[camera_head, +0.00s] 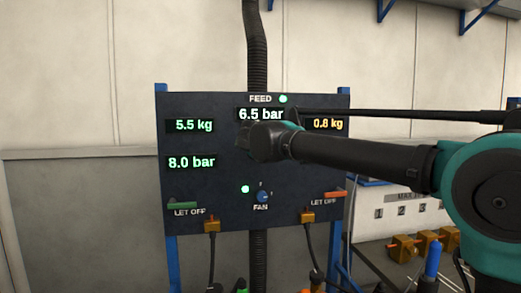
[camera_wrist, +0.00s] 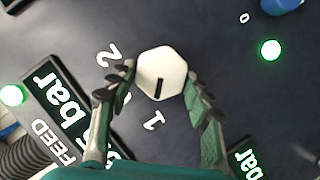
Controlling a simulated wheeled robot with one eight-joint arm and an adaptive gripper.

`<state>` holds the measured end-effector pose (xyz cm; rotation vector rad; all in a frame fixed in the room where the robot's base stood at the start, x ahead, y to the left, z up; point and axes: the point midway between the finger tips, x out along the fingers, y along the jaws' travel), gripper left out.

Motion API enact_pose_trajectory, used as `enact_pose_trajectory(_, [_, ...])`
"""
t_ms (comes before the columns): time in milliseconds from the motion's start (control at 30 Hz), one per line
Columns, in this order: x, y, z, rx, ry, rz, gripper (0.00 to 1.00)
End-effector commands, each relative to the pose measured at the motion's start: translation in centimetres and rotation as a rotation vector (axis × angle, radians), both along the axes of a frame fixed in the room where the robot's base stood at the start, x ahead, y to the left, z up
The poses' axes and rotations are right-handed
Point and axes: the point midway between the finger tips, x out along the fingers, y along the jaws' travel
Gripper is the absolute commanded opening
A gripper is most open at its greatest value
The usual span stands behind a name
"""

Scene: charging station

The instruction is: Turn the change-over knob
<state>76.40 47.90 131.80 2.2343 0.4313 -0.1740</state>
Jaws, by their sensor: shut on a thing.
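The change-over knob (camera_wrist: 163,66) is a white, rounded six-sided knob with a black mark on its face. In the wrist view the mark points down the picture, roughly toward the printed 1. A printed 2 shows to its upper left, and another label is partly hidden by a finger. My gripper (camera_wrist: 160,75) has one green-padded finger on each side of the knob and is shut on it. In the head view my gripper (camera_head: 264,144) is against the dark panel (camera_head: 215,182) below the FEED display, and it hides the knob.
The panel also bears a blue FAN knob (camera_head: 263,196), a green LET OFF lever (camera_head: 183,205) and an orange lever (camera_head: 334,194). The FEED display (camera_head: 261,114) reads 6.5 bar. A black hose (camera_head: 257,60) runs above the panel. Orange connectors (camera_head: 211,226) hang below.

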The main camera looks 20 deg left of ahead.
Motion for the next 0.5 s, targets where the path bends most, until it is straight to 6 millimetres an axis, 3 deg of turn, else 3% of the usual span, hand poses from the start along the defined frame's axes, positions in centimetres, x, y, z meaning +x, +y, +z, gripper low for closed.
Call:
enact_pose_trajectory(233, [-0.04,0.04,0.0,-0.002,0.0,0.002,0.21])
enact_pose_trajectory(267, [-0.04,0.03,0.01,-0.002,0.0,0.002,0.53])
enact_pose_trajectory(400, [-0.03,0.03,0.0,-0.001,0.0,0.002,0.71])
enact_pose_trajectory(500, [-0.03,0.02,0.0,-0.001,0.0,0.002,0.71])
